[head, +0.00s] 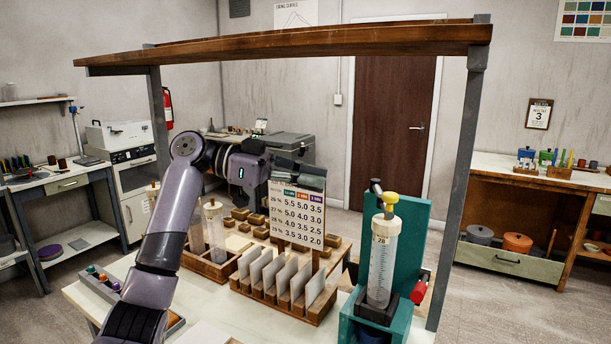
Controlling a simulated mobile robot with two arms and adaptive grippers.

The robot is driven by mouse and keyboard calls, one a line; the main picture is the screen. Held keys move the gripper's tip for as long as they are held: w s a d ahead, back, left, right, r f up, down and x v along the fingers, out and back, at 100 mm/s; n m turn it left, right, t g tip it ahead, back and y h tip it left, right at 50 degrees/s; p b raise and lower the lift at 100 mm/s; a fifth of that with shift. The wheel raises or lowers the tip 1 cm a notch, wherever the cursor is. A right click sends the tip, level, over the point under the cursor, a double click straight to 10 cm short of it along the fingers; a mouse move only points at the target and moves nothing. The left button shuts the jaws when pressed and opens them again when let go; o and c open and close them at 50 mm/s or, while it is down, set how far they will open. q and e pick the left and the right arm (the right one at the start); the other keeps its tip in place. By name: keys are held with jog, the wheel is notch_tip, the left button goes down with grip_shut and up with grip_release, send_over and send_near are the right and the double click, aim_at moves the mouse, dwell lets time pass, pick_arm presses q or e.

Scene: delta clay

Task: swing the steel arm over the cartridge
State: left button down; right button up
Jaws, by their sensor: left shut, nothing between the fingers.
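A clear cartridge (381,268) with dark markings stands upright in a teal stand (411,235) at the right front of the bench. A yellow knob (390,198) and a short dark and grey metal piece (377,187) show at the cartridge's top. This piece may be the steel arm, but its full shape and where it pivots are unclear. My left gripper (312,169) is shut and empty, above the number card, left of and apart from the stand. My right gripper is out of view.
A number card (298,215) stands behind a wooden rack of pale plates (285,277), left of the stand. A red knob (419,291) is at the stand's right side. A wooden beam (290,44) on grey posts spans above the bench. More clear cylinders (215,230) stand at left.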

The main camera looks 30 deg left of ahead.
aim_at(386, 193)
pick_arm(q)
jog(key=p+x, duration=0.3)
jog(key=x, duration=0.7)
jog(key=shift+w+d, duration=0.1)
jog(key=shift+d, duration=0.7)
